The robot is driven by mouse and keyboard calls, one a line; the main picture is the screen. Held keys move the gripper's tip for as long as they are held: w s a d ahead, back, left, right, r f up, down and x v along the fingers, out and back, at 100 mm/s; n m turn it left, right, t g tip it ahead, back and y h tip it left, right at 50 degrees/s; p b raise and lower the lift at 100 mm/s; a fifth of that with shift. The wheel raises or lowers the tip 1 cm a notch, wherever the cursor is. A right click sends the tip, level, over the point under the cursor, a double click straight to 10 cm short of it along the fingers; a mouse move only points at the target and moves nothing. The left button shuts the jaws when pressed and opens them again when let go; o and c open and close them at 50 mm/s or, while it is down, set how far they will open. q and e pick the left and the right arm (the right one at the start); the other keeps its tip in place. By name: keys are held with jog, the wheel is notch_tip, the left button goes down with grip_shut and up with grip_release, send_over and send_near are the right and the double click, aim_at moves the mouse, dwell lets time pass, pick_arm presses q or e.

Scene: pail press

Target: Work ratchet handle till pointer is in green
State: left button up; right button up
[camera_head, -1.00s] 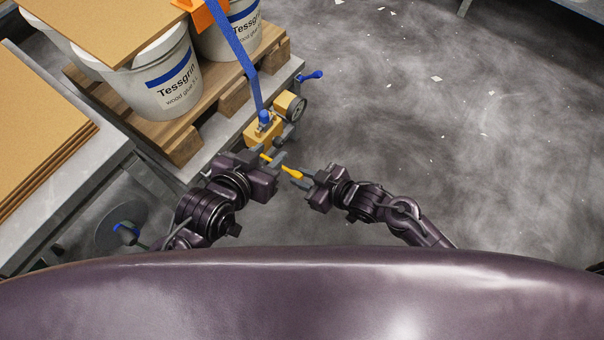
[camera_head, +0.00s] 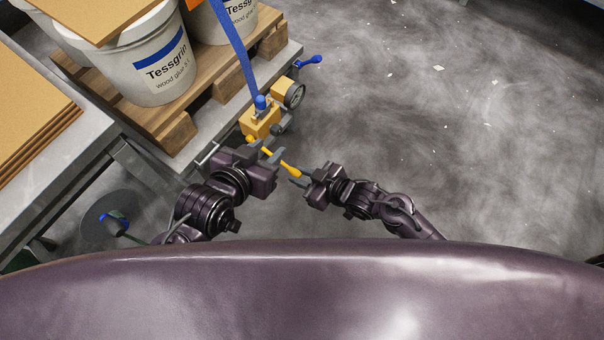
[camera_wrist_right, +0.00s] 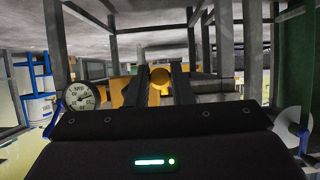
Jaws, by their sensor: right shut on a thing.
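The ratchet handle (camera_head: 285,163) is a yellow bar running down and right from the yellow pump block (camera_head: 260,122) at the bench corner. My right gripper (camera_head: 298,177) is shut on the handle's outer end. In the right wrist view, the round yellow end (camera_wrist_right: 160,78) shows between its dark fingers. My left gripper (camera_head: 267,153) is by the handle's inner part, fingers apart; it looks open, and whether it touches the handle is unclear. The dial gauge (camera_head: 294,95) beside the block also shows in the right wrist view (camera_wrist_right: 80,97). Its pointer and any green zone are too small to read.
White pails (camera_head: 150,65) stand on a wooden pallet (camera_head: 172,128) on the grey bench, under a brown board (camera_head: 95,15). Brown sheets (camera_head: 35,110) lie at left. The floor (camera_head: 430,130) to the right is open.

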jog(key=shift+s+d, duration=0.1)
notch_tip(320, 180, up, 6)
jog(key=p, duration=0.6)
jog(key=r+p, duration=0.1)
jog(key=a+r+p, duration=0.1)
jog(key=r+p, duration=0.1)
jog(key=w+r+p, duration=0.1)
jog(key=shift+a+r+p, duration=0.15)
jog(key=shift+r+p, duration=0.2)
notch_tip(320, 180, down, 6)
jog(key=s+d+b, duration=0.1)
jog(key=b, duration=0.2)
jog(key=shift+d+b, duration=0.25)
jog(key=shift+b, duration=0.05)
jog(key=shift+f, duration=0.1)
